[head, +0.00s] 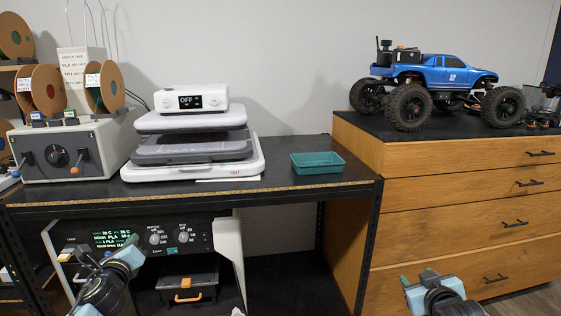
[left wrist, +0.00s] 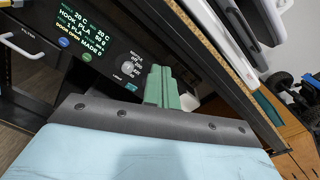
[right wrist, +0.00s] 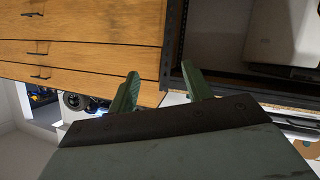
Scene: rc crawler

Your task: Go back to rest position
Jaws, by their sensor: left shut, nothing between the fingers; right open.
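My left gripper (left wrist: 162,87) is shut with nothing between its green fingers, in front of the printer panel below the bench. In the head view my right gripper (head: 417,280) is low, in front of the wooden drawers. Neither gripper touches anything that I can see.
A dark workbench (head: 275,183) bears a white heat press (head: 250,165) and a teal tray (head: 317,163). A blue RC crawler (head: 445,75) stands on the wooden drawer cabinet (head: 440,225) at right. A printer with a lit panel (head: 115,239) sits under the bench. Spools stand at left.

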